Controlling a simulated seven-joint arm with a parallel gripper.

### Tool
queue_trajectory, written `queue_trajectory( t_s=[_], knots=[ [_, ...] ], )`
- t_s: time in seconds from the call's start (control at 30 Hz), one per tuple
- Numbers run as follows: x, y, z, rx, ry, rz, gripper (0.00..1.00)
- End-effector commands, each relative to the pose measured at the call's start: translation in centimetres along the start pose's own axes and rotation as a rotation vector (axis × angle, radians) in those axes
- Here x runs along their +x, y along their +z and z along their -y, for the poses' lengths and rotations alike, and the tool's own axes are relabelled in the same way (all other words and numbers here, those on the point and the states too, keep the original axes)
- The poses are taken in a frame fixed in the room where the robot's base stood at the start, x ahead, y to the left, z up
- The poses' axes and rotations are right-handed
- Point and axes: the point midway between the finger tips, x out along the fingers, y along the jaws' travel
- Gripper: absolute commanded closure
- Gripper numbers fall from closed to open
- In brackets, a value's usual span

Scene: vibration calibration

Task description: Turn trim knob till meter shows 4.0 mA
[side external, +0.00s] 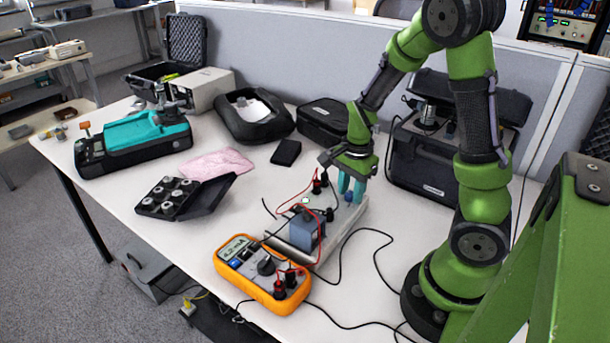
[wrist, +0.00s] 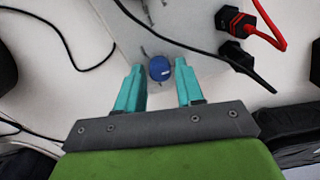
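The trim knob is a small blue round knob (wrist: 160,69) on a light grey board. In the side view the knob (side external: 350,197) sits at the board's back right, just under my gripper. My gripper (side external: 352,183) points down with teal fingers. In the wrist view the fingers (wrist: 158,84) stand apart on either side of the knob, with a gap on both sides. The orange meter (side external: 262,274) lies in front of the board. Its display (side external: 234,248) is small and seems to read 1.2 mA. The board (side external: 326,247) also carries a blue-grey block (side external: 307,229).
Red and black leads with plugs (wrist: 235,52) lie close to the knob's right and run to the meter. A black cable (side external: 365,235) loops right of the board. An open black case (side external: 430,150) stands behind my arm. A pink cloth (side external: 216,163) and black tray (side external: 168,196) lie left.

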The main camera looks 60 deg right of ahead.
Motion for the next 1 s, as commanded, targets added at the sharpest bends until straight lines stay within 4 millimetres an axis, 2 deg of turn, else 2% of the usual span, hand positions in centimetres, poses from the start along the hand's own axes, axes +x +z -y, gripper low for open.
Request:
queue_trajectory(
  t_s=[0.03,0.2,0.23,0.57,1.0],
  knots=[
    [-0.02,0.0,0.0,0.0,0.0,0.0,0.71],
    [-0.03,0.0,0.01,0.0,0.0,0.0,0.97],
    [-0.03,0.0,0.01,0.0,0.0,0.0,1.0],
    [-0.05,-0.03,0.02,-0.046,0.0,0.002,1.0],
    [-0.06,-0.04,0.09,-0.34,-0.001,0.014,1.0]
  ],
)
